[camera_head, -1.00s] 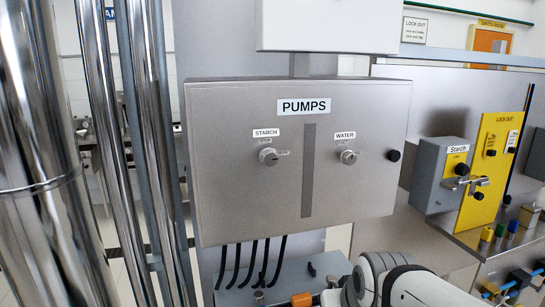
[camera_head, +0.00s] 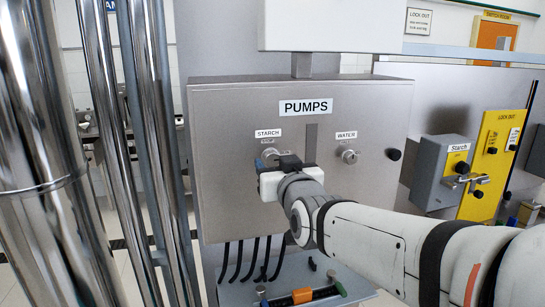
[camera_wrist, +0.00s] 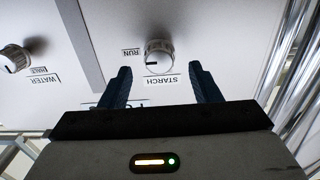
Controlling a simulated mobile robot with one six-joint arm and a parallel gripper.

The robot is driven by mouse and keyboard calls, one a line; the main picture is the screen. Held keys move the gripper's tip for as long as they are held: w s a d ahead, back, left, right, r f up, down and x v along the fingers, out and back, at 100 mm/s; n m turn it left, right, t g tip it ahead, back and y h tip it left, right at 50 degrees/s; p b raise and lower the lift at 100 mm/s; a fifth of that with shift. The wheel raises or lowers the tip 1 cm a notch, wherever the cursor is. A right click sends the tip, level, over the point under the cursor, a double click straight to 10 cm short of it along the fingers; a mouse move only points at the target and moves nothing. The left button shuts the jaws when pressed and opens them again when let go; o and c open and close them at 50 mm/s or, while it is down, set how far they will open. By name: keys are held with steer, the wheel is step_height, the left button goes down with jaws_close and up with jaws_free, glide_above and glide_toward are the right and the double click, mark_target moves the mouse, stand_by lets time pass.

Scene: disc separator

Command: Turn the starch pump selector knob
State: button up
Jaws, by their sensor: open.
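The starch knob (camera_head: 268,154) is a round silver selector under the STARCH label on the grey PUMPS box, partly hidden by my gripper (camera_head: 270,163). In the wrist view, which is upside down, the starch knob (camera_wrist: 159,54) lies between and just beyond the tips of my two dark blue fingers (camera_wrist: 160,68). The fingers are open, one on each side of the knob, with a gap on both sides. A RUN label (camera_wrist: 130,51) is beside the knob. Whether the fingers reach around it in depth I cannot tell.
The water knob (camera_head: 349,156) is to the right on the same box, past a dark vertical strip (camera_head: 311,145). A black button (camera_head: 395,155) is on the box's right side. A grey Starch lockout box (camera_head: 440,165) stands further right. Shiny vertical pipes (camera_head: 120,130) stand at the left.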

mark_target(273, 159)
steer(key=shift+x, duration=1.7)
steer(key=shift+s, duration=0.1)
steer(key=shift+c, duration=0.4)
steer(key=c, duration=0.9)
